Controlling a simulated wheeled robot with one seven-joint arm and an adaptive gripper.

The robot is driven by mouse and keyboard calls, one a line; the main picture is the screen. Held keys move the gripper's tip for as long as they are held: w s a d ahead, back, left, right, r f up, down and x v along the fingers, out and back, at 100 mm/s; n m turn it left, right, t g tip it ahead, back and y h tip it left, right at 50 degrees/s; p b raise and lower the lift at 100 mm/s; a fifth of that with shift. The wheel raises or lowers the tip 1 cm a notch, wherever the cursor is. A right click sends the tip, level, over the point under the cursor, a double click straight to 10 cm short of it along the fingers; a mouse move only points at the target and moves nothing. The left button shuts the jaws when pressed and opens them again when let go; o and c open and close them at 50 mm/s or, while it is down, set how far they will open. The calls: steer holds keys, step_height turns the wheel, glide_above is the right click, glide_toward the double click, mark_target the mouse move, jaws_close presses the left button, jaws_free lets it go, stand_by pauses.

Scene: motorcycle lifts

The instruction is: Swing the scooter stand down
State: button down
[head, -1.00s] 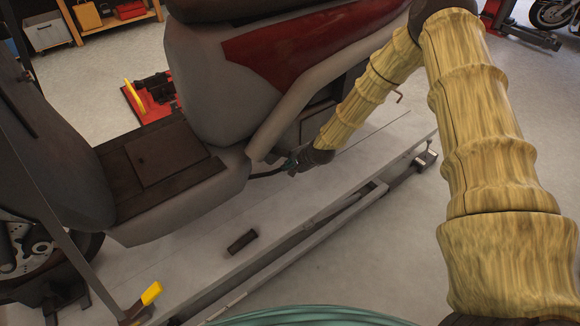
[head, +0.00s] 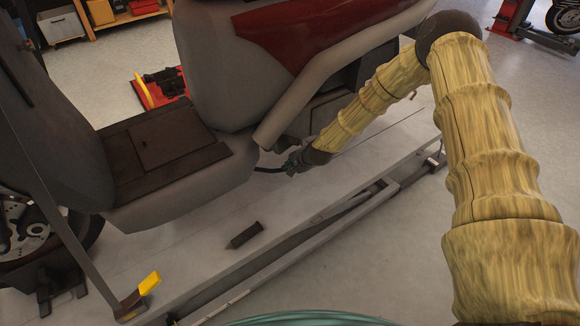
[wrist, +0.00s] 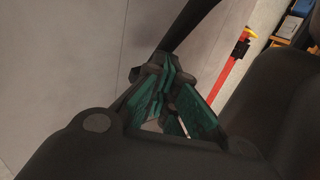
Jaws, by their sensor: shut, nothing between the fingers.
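The scooter (head: 222,90), grey with a dark red panel and a brown footboard, stands on a pale lift platform (head: 190,245). A thin dark bar (head: 268,171), which looks like its stand, shows low under the body, just left of my gripper (head: 287,165). In the wrist view a dark curved bar (wrist: 190,30) runs up and away just beyond the green-padded fingers of my gripper (wrist: 163,85). The fingers are shut and empty, close to the bar. I cannot tell whether they touch it. The stand's pivot and far end are hidden.
A yellow-handled lever (head: 150,283) is at the front left. A red device with a yellow handle (head: 160,88) stands beyond the scooter. Open floor lies right of the platform.

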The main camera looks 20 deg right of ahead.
steer(key=shift+s+a+f, duration=0.1)
steer(key=shift+a+f, duration=0.3)
steer(key=shift+a, duration=0.2)
steer(key=s+d+r, duration=0.4)
steer(key=d+r, duration=0.5)
steer(key=d, duration=0.2)
steer(key=shift+s+d+p, duration=0.15)
steer(key=shift+d+p, duration=0.05)
steer(key=shift+p, duration=0.25)
